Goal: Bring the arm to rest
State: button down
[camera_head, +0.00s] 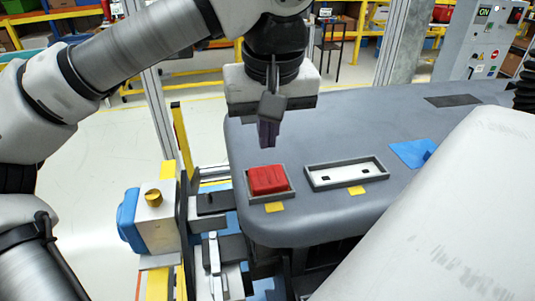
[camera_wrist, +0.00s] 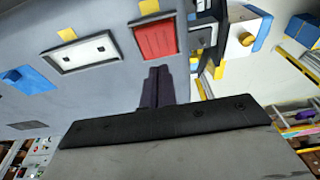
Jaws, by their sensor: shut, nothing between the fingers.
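My gripper (camera_head: 268,133) hangs over the near left end of the grey dashboard (camera_head: 410,125), pointing down, with its dark fingers shut and nothing between them. It is above and just behind a red block (camera_head: 268,179) that sits in a small grey-rimmed tray on the dashboard. The fingers look apart from the block. In the wrist view the shut fingers (camera_wrist: 158,85) show in the middle, with the red block (camera_wrist: 156,40) beyond their tips.
A white rectangular tray (camera_head: 345,174) with two dark holes lies right of the red block. A blue sheet (camera_head: 410,153) lies farther right. A white and blue unit with a yellow knob (camera_head: 153,197) stands left of the dashboard. A control cabinet (camera_head: 487,40) stands behind.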

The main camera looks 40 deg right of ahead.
notch_tip(320, 180, up, 2)
jog(key=shift+r+p, duration=0.15)
jog(key=shift+p, duration=0.15)
dwell(0.4)
